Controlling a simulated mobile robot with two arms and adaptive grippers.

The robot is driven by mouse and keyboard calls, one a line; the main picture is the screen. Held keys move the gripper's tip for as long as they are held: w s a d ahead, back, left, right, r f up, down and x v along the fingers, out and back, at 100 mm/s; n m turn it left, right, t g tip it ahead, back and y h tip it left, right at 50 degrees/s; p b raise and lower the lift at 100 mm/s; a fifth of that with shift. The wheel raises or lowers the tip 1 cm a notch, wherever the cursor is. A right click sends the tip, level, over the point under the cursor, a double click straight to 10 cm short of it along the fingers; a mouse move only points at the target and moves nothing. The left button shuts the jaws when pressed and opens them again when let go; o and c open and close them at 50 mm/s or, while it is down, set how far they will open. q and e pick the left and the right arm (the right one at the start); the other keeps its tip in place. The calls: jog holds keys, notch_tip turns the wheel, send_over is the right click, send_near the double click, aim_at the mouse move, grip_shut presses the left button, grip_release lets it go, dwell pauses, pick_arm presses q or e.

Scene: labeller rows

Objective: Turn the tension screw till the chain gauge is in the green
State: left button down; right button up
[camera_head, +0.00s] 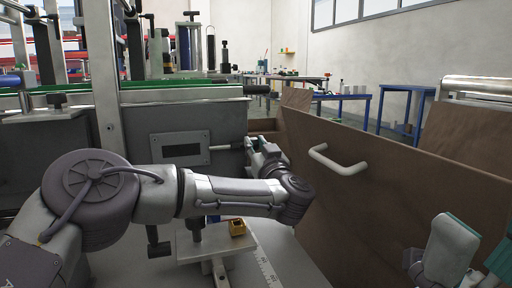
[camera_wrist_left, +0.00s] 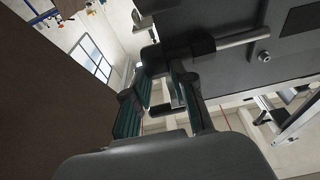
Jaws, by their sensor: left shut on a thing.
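The chain gauge (camera_head: 182,149) is a light plate with a dark-framed window on the grey machine side. Its pointer and any green band are too small to read. The tension screw (camera_head: 222,147) is a thin metal rod sticking out to the right of the gauge; it also shows in the left wrist view (camera_wrist_left: 240,38). My left gripper (camera_head: 262,152) is at the screw's outer end, shut on it. Its green-padded fingers (camera_wrist_left: 160,95) show in the left wrist view; the exact contact is partly hidden. My right gripper (camera_head: 477,250) is at the lower right, fingers apart and empty.
A brown panel (camera_head: 400,180) with a white handle (camera_head: 338,160) stands close to the right of my left gripper. Blue tables (camera_head: 340,98) stand far back.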

pick_arm(q)
jog(key=c, duration=1.2)
grip_release()
jog(key=shift+c, duration=0.2)
jog(key=v, duration=1.2)
jog(key=shift+f, duration=0.1)
